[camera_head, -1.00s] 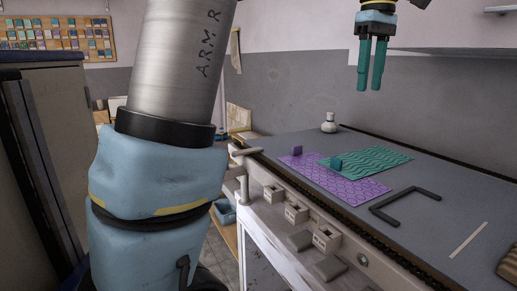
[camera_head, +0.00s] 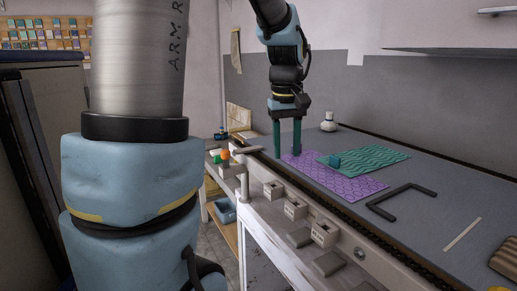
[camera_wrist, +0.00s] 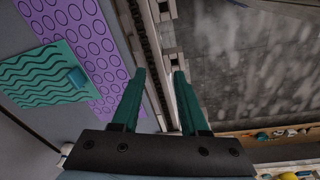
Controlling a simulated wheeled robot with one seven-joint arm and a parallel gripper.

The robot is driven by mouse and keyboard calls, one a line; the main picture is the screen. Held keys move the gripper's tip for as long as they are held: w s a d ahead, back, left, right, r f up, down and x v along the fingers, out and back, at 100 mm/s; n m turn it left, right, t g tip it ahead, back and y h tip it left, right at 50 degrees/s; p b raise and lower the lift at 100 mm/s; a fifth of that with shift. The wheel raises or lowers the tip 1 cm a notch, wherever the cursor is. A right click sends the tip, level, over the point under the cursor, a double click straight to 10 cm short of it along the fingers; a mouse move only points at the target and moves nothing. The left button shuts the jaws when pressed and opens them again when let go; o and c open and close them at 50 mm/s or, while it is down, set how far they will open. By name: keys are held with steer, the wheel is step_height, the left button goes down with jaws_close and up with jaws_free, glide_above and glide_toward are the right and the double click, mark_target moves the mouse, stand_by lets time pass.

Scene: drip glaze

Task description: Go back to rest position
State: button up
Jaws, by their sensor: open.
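My gripper (camera_head: 287,153) is open and empty, pointing down. In the head view its teal fingers overlap the far left end of the purple patterned mat (camera_head: 350,187). In the wrist view my gripper (camera_wrist: 159,74) shows two separate fingers over the table's edge rail, beside the purple mat (camera_wrist: 98,60). A green wavy-patterned mat (camera_head: 378,158) overlaps the purple one. A small teal block (camera_head: 334,161) rests where the mats overlap; it also shows in the wrist view (camera_wrist: 76,77). The purple block cannot be made out now.
The grey table (camera_head: 440,205) has a black angular bracket (camera_head: 402,203), a pale strip (camera_head: 462,234) and a white bottle (camera_head: 328,122). A rail with several small boxes (camera_head: 295,208) runs along its near side. Floor (camera_wrist: 245,60) lies beyond the edge.

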steer(key=s+a+f+m+t, duration=0.1)
steer(key=s+a+f+m, duration=0.1)
steer(key=s+a+f, duration=0.35)
steer(key=s+a+f+m, duration=0.1)
steer(key=s+a+f, duration=0.2)
steer(key=a+f, duration=0.45)
step_height(320, 180, down, 10)
steer(key=b, duration=1)
steer(key=shift+s+a+g, duration=0.3)
steer(key=shift+s, duration=0.15)
steer(key=shift+r, duration=0.1)
